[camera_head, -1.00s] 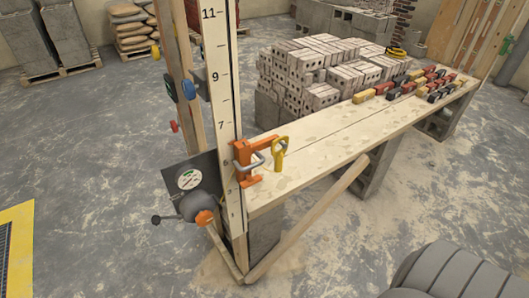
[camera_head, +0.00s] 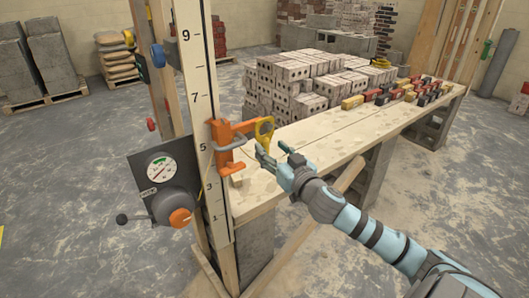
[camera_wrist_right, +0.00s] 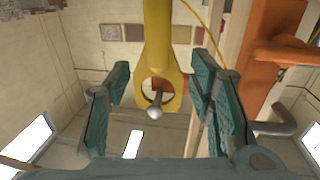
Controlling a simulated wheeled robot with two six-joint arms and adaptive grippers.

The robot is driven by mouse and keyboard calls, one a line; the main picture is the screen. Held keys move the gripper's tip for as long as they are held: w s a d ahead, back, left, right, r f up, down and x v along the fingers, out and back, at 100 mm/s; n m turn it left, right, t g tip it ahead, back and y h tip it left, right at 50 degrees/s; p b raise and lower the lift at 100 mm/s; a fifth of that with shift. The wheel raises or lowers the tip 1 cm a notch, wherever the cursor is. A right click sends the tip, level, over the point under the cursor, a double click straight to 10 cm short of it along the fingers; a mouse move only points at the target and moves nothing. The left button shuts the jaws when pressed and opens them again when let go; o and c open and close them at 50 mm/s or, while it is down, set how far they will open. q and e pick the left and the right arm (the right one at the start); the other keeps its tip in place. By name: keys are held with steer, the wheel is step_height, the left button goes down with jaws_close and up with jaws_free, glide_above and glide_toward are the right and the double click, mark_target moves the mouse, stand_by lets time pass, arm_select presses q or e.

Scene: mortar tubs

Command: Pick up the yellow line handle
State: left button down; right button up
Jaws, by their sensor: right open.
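In the right wrist view the yellow handle (camera_wrist_right: 158,50) lies between the open fingers of my right gripper (camera_wrist_right: 160,98), with a clear gap on both sides. In the head view my right gripper (camera_head: 272,158) is just in front of and below the handle, open and empty. My left gripper does not show.
The wooden bench (camera_head: 330,140) runs back to the right, with coloured blocks (camera_head: 385,97) on its far part. Pale bricks (camera_head: 290,85) are stacked behind it. The numbered post (camera_head: 199,110) and a gauge with a crank (camera_head: 165,185) stand left of the handle.

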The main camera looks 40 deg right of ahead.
mark_target(267, 144)
steer(key=w, duration=0.3)
steer(key=w+d, duration=0.1)
steer(key=w, duration=0.1)
steer(key=shift+w+f, duration=0.15)
steer(key=shift+f, duration=0.1)
jaws_close()
steer(key=shift+r, duration=0.1)
